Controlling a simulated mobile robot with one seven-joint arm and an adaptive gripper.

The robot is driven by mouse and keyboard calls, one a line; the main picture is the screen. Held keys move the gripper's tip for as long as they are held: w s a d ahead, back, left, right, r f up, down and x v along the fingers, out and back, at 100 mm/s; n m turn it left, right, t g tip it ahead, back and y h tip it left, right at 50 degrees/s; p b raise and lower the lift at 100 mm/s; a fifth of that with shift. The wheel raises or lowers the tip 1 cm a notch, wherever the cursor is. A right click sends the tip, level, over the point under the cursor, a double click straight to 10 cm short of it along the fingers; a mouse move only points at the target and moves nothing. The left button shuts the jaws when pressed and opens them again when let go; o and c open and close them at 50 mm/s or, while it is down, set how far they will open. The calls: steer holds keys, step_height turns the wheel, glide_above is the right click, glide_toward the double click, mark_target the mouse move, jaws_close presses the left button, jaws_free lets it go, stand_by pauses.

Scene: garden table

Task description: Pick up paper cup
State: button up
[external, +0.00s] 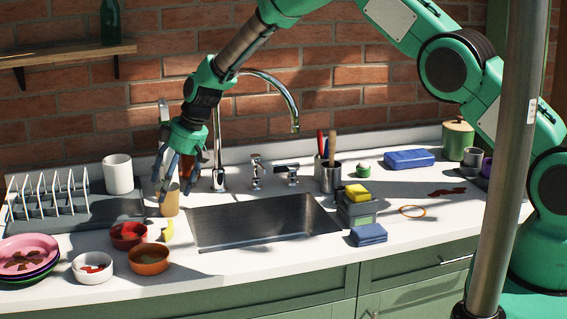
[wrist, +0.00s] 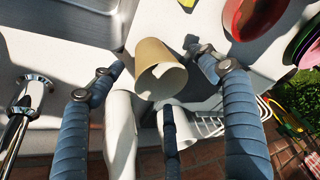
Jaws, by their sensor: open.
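The paper cup (external: 170,203) is tan and stands upright on the white counter, left of the sink and in front of the wall. In the wrist view the paper cup (wrist: 158,68) shows its open rim and pale inside, between my spread fingers. My gripper (external: 168,180) points down above and around the cup, with its fingers open. In the wrist view my gripper (wrist: 155,75) has blue-grey fingers on either side of the cup and a third finger below it in the picture. I see no clear contact with the cup.
The steel sink (external: 262,225) and tap (external: 219,175) stand close on the right. A white mug (external: 118,174) and dish rack (external: 50,200) are at the left. A red bowl (external: 128,236), an orange bowl (external: 149,260) and a yellow item (external: 167,231) lie in front.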

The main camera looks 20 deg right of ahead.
steer(key=shift+x, duration=0.8)
steer(key=c, duration=0.8)
